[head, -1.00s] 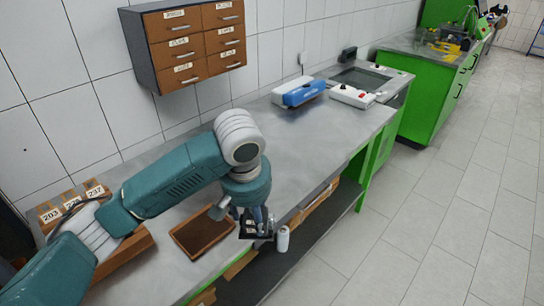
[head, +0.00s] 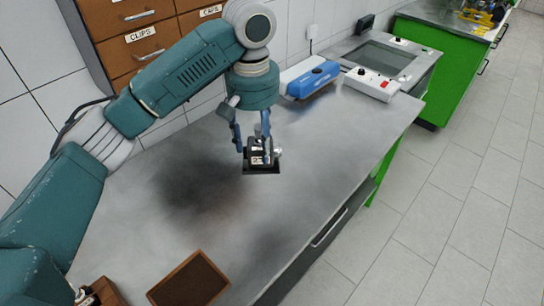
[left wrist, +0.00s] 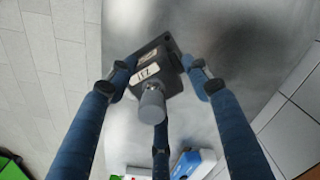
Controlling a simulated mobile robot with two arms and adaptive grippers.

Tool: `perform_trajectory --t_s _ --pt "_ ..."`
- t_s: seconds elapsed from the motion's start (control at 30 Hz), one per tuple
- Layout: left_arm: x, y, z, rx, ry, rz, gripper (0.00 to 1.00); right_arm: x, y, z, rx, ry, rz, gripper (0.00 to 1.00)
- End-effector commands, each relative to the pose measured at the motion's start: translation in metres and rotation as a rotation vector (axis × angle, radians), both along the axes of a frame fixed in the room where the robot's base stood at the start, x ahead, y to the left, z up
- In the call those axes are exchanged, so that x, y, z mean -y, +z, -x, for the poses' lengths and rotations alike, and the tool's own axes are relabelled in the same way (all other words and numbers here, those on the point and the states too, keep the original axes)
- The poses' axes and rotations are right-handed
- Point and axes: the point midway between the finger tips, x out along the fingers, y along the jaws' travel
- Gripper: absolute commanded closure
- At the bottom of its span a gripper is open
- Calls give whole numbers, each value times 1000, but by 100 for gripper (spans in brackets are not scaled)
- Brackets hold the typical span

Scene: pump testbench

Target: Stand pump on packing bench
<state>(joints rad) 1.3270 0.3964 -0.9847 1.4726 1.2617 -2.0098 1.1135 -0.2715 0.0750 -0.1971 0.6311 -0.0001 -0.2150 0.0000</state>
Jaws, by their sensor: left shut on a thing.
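My left gripper (head: 252,148) is shut on the pump (head: 260,163), a small black block on a dark flat base with a white label and a grey round end. It is held upright over the middle of the grey metal bench (head: 330,150); it looks raised, but I cannot tell the exact gap. In the left wrist view the blue fingers close around the pump (left wrist: 155,75), its label and grey cylinder facing the camera. My right gripper is not in view.
A brown tray (head: 188,282) lies at the bench's near end. Drawers (head: 135,40) hang on the wall. A green cabinet (head: 440,70) stands beyond. The bench around the pump is clear.

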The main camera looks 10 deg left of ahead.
Motion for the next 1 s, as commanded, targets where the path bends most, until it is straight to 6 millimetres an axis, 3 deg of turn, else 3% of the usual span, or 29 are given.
perform_trajectory --t_s 0.2,0.37,0.5,0.7,0.83,1.0 --pt "1 -32 2 -8 -2 5 100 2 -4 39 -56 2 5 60" --pt "0 -65 1 -5 0 1 100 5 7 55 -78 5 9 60" --pt "0 -97 1 -4 0 2 100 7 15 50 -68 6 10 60" --pt "1 -136 1 -2 0 2 100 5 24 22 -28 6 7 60" --pt "1 -150 1 -1 -1 2 100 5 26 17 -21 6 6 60" --pt "1 -160 1 -1 -1 2 100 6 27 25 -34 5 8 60"
